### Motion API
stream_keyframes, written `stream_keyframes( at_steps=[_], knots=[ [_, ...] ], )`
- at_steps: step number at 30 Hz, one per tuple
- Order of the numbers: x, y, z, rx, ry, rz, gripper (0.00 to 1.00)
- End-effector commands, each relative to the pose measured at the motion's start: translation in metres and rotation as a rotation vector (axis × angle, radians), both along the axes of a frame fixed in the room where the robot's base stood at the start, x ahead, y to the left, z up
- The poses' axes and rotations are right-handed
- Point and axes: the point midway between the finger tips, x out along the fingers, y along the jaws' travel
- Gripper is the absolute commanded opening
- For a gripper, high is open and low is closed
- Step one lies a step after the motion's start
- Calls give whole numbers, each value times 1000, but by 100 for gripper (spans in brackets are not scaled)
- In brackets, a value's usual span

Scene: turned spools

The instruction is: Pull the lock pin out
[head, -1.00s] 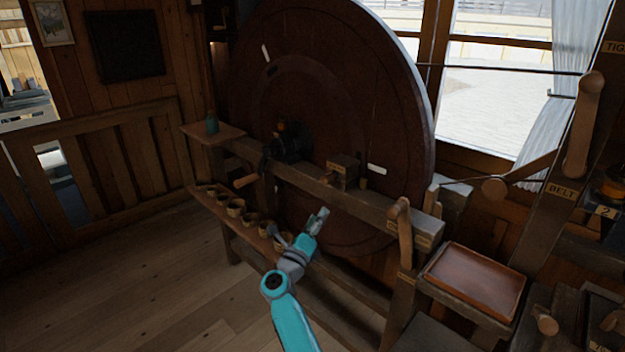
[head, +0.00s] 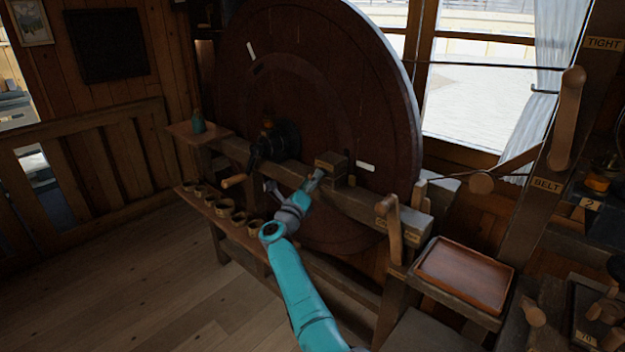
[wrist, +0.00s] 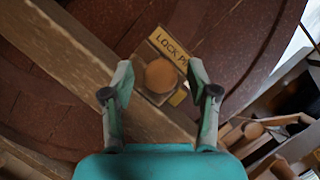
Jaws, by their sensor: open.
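My gripper (wrist: 160,84) is open, with one finger on each side of the knob and gaps between. Whether the fingertips reach past the knob's face cannot be told. In the head view my gripper (head: 316,178) is at the front of a small wooden block (head: 331,161) on the frame's beam. The pin itself is hidden there behind my gripper.
A large dark wheel (head: 340,80) stands close behind the beam (head: 370,206). A crank handle (head: 235,181) sticks out to the left, and an upright wooden lever (head: 391,225) stands to the right. Small cups (head: 224,207) line a low shelf. A wooden tray (head: 465,273) is at right.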

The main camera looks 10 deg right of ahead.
Motion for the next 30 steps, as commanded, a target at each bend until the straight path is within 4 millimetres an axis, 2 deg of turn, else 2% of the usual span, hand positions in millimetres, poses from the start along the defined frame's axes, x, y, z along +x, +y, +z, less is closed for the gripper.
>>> stream_keyframes(
  at_steps=[5,14,21,26,30],
  knots=[
    [7,-5,3,-1,0,1,59],
    [7,-6,3,-1,0,1,59],
    [7,-6,3,0,0,0,0],
    [7,-6,3,-1,0,1,0],
    [0,5,2,-1,-1,1,0]
  ],
)
